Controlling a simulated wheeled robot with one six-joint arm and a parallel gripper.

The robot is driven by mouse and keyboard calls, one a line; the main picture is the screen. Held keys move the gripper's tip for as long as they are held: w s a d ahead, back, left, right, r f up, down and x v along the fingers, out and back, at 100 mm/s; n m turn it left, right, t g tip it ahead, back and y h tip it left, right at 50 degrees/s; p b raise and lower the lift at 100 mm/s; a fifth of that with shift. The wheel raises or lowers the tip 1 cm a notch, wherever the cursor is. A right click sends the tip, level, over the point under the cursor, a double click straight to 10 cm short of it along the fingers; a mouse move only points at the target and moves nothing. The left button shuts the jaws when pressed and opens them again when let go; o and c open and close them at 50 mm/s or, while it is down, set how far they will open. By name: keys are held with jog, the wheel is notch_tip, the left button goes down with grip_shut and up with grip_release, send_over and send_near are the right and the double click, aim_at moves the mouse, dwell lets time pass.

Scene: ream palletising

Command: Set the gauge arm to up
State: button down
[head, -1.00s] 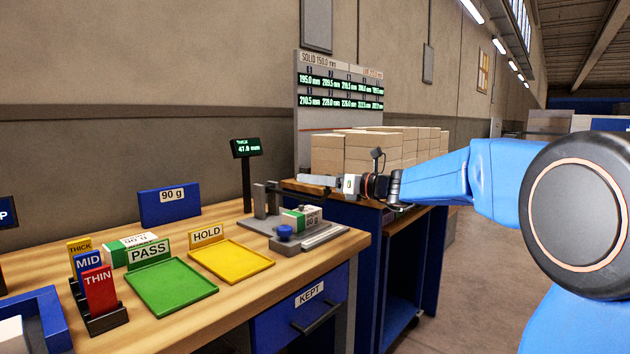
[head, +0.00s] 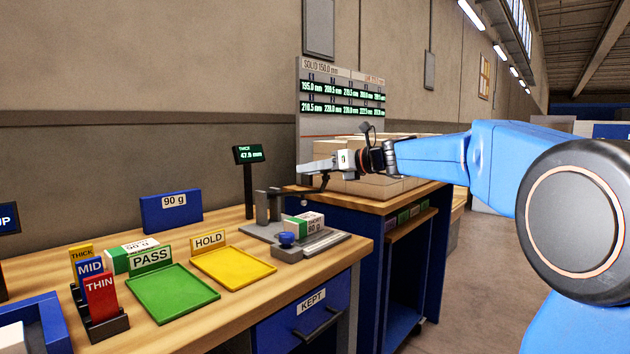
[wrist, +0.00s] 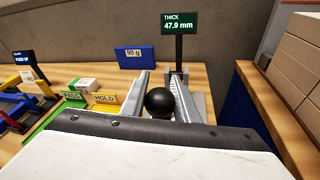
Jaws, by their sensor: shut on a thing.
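The gauge (head: 268,206) stands on the wooden bench, with a post, a dark arm (head: 314,190) and a grey base. The arm slopes up from the post toward my gripper (head: 312,166). A black ball knob (wrist: 159,101) sits between my two grey fingers in the wrist view, and my gripper is shut on it. A white and green ream (head: 303,223) marked 80 g lies on the gauge base, below the raised arm. A blue knob (head: 286,238) is at the base's front. The thickness display (head: 249,154) reads about 47.9 mm, also in the wrist view (wrist: 179,23).
A green PASS tray (head: 172,294) and a yellow HOLD tray (head: 232,267) lie left of the gauge. THICK, MID and THIN cards (head: 99,297) stand farther left. Stacked reams (head: 362,184) stand on the blue cart behind.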

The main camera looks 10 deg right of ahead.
jog(key=w+a+r, duration=0.4)
jog(key=w+r, duration=0.1)
jog(key=r, duration=0.2)
jog(key=shift+w+r+g, duration=0.2)
jog(key=shift+r+g, duration=0.1)
jog(key=shift+f, duration=0.1)
dwell(0.3)
jog(key=c, duration=1.4)
grip_release()
jog(key=shift+w+f, duration=0.1)
jog(key=shift+w, duration=0.05)
jog(key=shift+d+r, duration=0.1)
jog(key=shift+r, duration=0.1)
jog(key=v, duration=1.7)
jog(key=shift+s, duration=0.3)
